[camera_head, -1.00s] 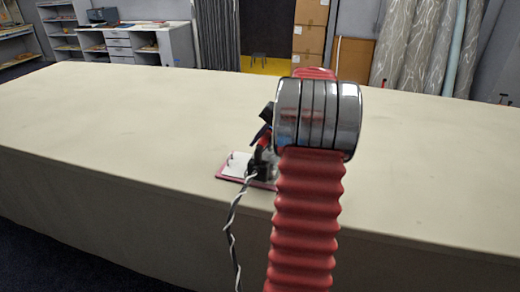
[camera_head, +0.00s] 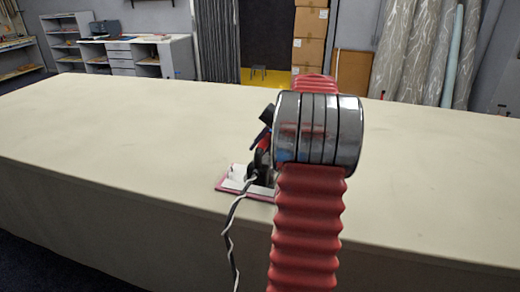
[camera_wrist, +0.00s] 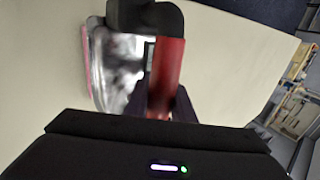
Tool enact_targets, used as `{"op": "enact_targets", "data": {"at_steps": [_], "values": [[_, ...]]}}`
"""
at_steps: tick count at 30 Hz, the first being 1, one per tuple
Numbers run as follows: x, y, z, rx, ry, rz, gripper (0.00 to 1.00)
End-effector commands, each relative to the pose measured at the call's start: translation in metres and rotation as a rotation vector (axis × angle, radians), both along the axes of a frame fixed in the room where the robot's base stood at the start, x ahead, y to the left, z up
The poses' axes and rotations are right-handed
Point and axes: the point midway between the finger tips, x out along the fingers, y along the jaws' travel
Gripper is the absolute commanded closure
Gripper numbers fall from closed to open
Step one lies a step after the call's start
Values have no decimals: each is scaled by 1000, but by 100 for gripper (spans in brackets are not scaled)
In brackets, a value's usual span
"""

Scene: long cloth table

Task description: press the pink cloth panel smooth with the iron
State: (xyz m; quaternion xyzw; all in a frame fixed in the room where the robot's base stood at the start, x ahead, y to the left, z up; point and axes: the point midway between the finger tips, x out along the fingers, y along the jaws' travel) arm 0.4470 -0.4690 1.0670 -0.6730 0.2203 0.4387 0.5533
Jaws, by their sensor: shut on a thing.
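The iron (camera_wrist: 118,70) has a shiny silver body, a black end and a red grip. My gripper (camera_wrist: 166,104) is shut on the red grip in the wrist view. In the head view the iron (camera_head: 262,165) is partly hidden by my arm, and its pale body is low over the pink panel, apparently on it; exact contact cannot be told. The pink cloth panel (camera_head: 222,187) lies near the table's front edge, its pink rim showing at the left and front. The iron and my arm cover much of it. A pink strip of it (camera_wrist: 87,70) shows beside the iron in the wrist view.
A black-and-white cord (camera_head: 229,235) hangs from the iron over the front edge of the long cream table (camera_head: 120,130). The tabletop is bare on both sides. Shelves, boxes (camera_head: 309,45) and fabric rolls (camera_head: 425,50) stand well behind it.

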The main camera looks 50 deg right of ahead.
Motion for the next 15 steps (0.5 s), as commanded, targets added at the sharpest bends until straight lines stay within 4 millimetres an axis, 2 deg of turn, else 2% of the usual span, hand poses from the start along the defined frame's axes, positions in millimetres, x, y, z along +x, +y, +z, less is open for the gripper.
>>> {"op": "enact_targets", "data": {"at_steps": [15], "values": [[1,-1,34,-5,-5,1,100]]}}
